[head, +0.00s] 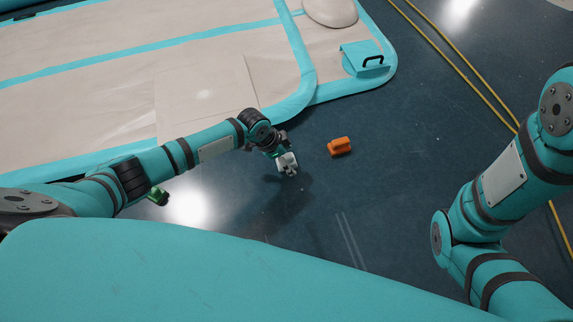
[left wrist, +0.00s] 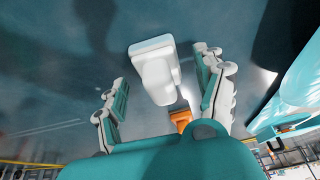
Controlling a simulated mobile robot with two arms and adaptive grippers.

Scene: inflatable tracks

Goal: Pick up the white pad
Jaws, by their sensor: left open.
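The white pad (left wrist: 153,70) shows in the left wrist view as a white rectangular block with a rounded raised part. It lies between the two spread fingers of my left gripper (left wrist: 161,72), with a visible gap to the finger on each side. In the head view my left gripper (head: 285,162) hangs over the dark floor. There the white at its end cannot be clearly told apart as fingers or pad. My left gripper is open and not closed on anything. My right gripper is out of view; only my right arm shows.
An orange block (head: 340,147) lies on the floor just right of my left gripper, and it shows in the left wrist view (left wrist: 180,118). A green piece (head: 157,196) lies near my left arm. The inflatable track (head: 303,85) with a teal box (head: 362,60) borders the back.

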